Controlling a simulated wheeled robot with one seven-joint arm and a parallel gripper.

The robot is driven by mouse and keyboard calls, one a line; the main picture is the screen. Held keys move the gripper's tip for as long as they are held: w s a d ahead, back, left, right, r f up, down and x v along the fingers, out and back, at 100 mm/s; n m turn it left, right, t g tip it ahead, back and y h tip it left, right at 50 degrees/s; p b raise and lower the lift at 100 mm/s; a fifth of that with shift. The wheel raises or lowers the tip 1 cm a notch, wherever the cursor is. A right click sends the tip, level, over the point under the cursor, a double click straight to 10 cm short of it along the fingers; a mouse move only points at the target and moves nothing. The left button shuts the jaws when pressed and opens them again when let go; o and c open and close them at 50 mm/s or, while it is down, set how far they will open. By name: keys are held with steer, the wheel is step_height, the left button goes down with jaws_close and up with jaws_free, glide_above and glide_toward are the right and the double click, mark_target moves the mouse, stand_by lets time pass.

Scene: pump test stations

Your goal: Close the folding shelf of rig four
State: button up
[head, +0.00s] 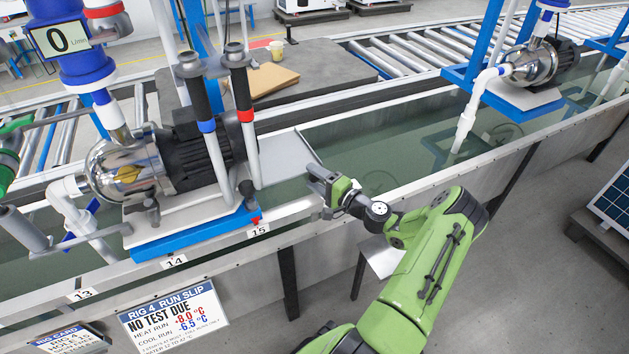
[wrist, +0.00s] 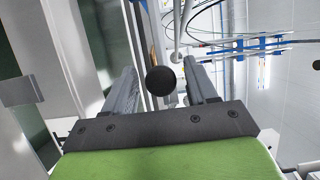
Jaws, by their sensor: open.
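Rig four's steel pump (head: 165,160) stands on a blue and white base at the left, over the tank's front rim. A pale flat panel (head: 283,158) beside it, over the water, looks like the folding shelf; it lies about level, with a thin dark edge on its right. My gripper (head: 318,180) is near that panel's front right corner, above the front rim. In the wrist view my gripper (wrist: 163,90) is open. A black ball knob (wrist: 160,80) appears between its fingers; I cannot tell whether they touch it.
The water tank (head: 400,180) runs across the view. A second pump (head: 540,62) stands at the right. A small pale plate (head: 384,257) sits below my gripper, outside the tank. The rig slip (head: 172,318) hangs in front.

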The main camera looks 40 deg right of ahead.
steer(key=shift+w, duration=0.2)
jaws_close()
stand_by(0.3)
